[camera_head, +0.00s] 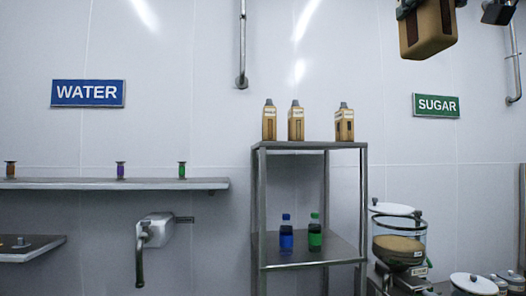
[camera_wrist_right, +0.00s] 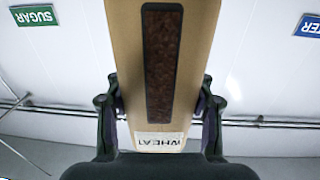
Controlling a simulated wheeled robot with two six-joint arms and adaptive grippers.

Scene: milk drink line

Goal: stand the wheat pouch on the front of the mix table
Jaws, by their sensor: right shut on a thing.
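The wheat pouch (camera_wrist_right: 185,60) is tan with a brown window strip and a white label reading WHEAT, upside down in the right wrist view. My right gripper (camera_wrist_right: 160,108) is shut on it, one finger on each side. In the head view the pouch (camera_head: 428,32) is held high at the top right, partly cut off by the frame edge. Little of the right gripper shows there. I cannot identify the mix table in these frames.
A metal rack (camera_head: 310,146) carries three tan pouches on top and a blue bottle (camera_head: 286,238) and a green bottle (camera_head: 315,236) below. A wall shelf (camera_head: 100,184) holds small items. A tap (camera_head: 155,235) and a glass hopper (camera_head: 399,245) stand below the WATER and SUGAR signs.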

